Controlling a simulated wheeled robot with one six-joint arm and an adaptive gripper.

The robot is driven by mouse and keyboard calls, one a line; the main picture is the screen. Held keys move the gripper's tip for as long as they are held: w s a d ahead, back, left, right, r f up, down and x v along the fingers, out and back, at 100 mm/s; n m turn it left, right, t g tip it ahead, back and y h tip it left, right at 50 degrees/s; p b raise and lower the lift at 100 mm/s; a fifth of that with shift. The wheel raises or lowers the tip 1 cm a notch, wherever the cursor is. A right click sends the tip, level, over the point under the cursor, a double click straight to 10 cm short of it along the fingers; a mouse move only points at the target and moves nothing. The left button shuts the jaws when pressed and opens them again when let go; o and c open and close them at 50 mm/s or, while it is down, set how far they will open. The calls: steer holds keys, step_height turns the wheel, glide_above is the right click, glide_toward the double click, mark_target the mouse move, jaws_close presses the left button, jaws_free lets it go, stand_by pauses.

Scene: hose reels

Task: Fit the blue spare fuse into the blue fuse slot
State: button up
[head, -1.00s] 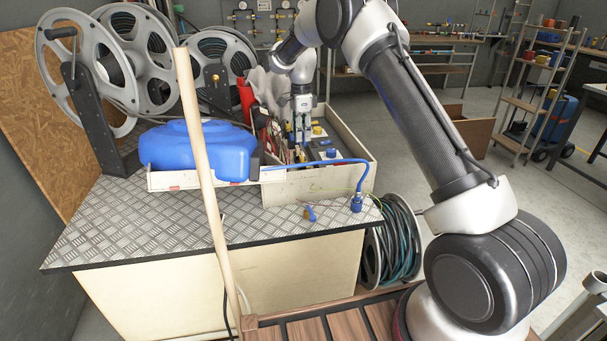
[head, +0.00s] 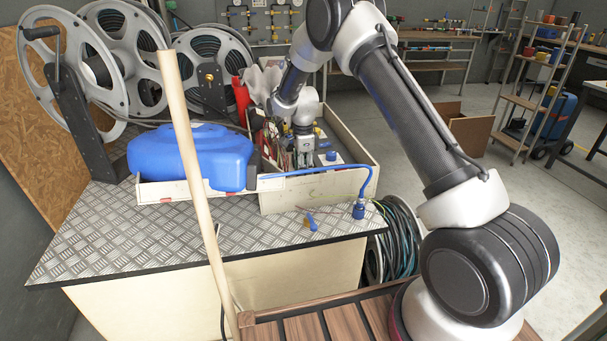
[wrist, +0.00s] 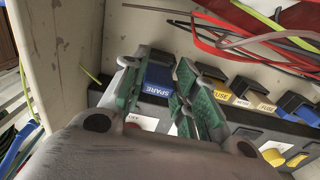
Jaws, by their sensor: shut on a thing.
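The blue spare fuse (wrist: 158,74), a small dark-blue block above a blue SPARE label, shows in the wrist view between the green pads of my gripper (wrist: 158,88). The pads are shut on its sides. Whether its foot is seated or lifted is hidden. In the head view my gripper (head: 306,160) points down inside the open cream box on the bench; the fuse cannot be made out there.
More dark fuses (wrist: 213,74) with yellow and white labels stand right of my gripper, near loose red and green wires (wrist: 245,40). The cream box wall (head: 350,185) is close. A blue jerrycan (head: 190,155) and a wooden pole (head: 190,170) stand left.

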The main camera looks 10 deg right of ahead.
steer(key=shift+f, duration=1.15)
steer(key=shift+f, duration=0.2)
steer(key=o, duration=0.9)
